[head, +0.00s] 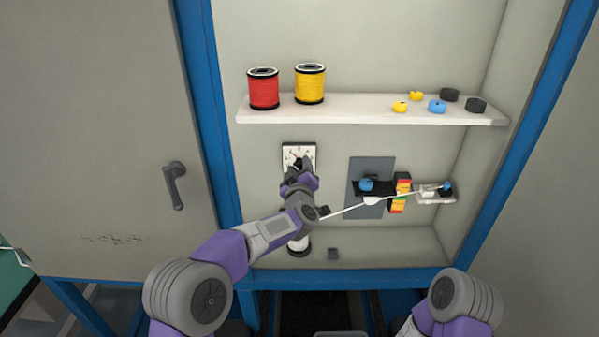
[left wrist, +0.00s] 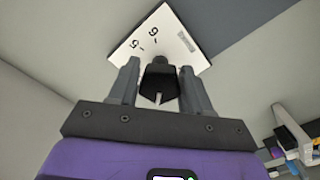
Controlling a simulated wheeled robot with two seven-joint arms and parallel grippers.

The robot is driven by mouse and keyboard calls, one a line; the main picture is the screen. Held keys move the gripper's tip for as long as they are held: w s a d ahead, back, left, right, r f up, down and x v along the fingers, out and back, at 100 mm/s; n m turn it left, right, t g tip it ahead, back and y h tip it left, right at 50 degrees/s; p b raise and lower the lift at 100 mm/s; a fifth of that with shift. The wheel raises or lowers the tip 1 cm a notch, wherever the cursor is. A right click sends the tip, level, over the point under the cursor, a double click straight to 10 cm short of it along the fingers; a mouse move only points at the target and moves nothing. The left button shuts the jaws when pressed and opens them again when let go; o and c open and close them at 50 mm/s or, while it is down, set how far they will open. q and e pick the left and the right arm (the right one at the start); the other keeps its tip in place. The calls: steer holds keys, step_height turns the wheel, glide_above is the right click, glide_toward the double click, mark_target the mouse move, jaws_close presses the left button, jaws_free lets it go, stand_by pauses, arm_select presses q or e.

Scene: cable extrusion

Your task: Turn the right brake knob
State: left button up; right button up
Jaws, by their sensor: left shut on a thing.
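A black knob sits on a white square dial plate (head: 307,147) on the cabinet's back wall, left of centre under the shelf. In the left wrist view the black knob (left wrist: 158,80) stands between the two grey fingers, in front of the marked dial plate (left wrist: 180,47). My left gripper (head: 299,168) reaches up to this dial and is shut on the knob. In the head view the gripper hides most of the knob. Its exact pointer angle is hard to read. My right gripper is out of view; only part of my right arm shows at the bottom right.
A white shelf (head: 370,112) above holds a red spool (head: 263,90), a yellow spool (head: 310,84) and several small rings. A cabinet door (head: 90,110) stands at left.

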arm_select(q)
steer(key=shift+f, duration=0.1)
stand_by(0.4)
steer(key=o, duration=0.9)
steer(key=shift+a, duration=0.1)
steer(key=shift+s, duration=0.15)
steer(key=shift+s, duration=3.65)
